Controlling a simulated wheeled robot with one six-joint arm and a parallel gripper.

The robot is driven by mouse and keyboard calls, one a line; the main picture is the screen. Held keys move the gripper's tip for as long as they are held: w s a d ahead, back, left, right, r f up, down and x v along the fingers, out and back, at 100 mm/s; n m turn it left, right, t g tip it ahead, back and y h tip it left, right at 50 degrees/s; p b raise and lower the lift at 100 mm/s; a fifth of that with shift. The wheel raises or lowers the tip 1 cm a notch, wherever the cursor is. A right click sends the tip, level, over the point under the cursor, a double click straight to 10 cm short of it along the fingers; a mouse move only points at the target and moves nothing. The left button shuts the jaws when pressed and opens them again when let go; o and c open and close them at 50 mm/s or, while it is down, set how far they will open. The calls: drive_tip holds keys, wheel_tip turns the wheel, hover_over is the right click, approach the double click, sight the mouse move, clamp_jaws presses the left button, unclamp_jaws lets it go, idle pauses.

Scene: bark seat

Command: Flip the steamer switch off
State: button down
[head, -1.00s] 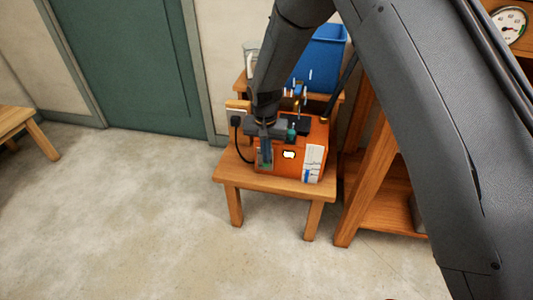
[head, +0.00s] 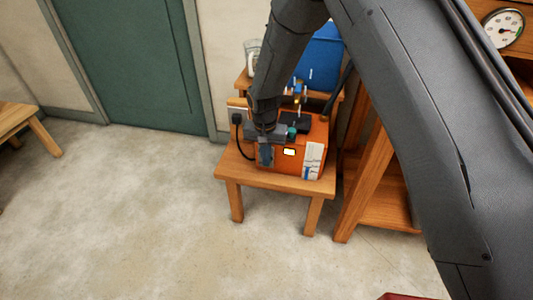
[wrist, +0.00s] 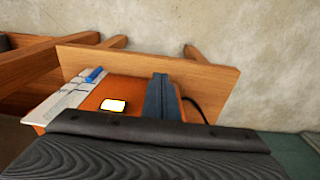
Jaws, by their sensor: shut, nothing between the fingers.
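The steamer is an orange box (head: 313,135) on a small wooden table, with a white label on its front right. A small bright switch (head: 289,152) with a dark frame is on its front face. It also shows bright in the wrist view (wrist: 113,105). My gripper (head: 265,161) is shut and empty, pointing down in front of the steamer's front left part. It is left of the switch in the head view, and its fingers (wrist: 161,82) show to the right of the switch in the wrist view. I cannot tell whether they touch the box.
The small wooden table (head: 275,179) stands by a shelf frame (head: 362,185). A black cord (head: 238,144) runs at the steamer's left. A teal knob (head: 291,132) sits on top. A blue bin (head: 320,62) is behind. The floor in front is clear.

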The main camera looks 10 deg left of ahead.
drive_tip(key=shift+s+f+p, duration=0.5)
drive_tip(key=shift+s+f, duration=0.25)
drive_tip(key=shift+f, duration=0.25)
drive_tip(key=shift+w, duration=0.15)
drive_tip(key=shift+w+r, duration=0.35)
drive_tip(key=shift+w, duration=0.25)
drive_tip(key=s+r+p, duration=0.3)
drive_tip(key=s+r, duration=0.5)
drive_tip(key=s, duration=0.2)
drive_tip(key=shift+s+r, duration=0.2)
drive_tip(key=shift+s, duration=0.1)
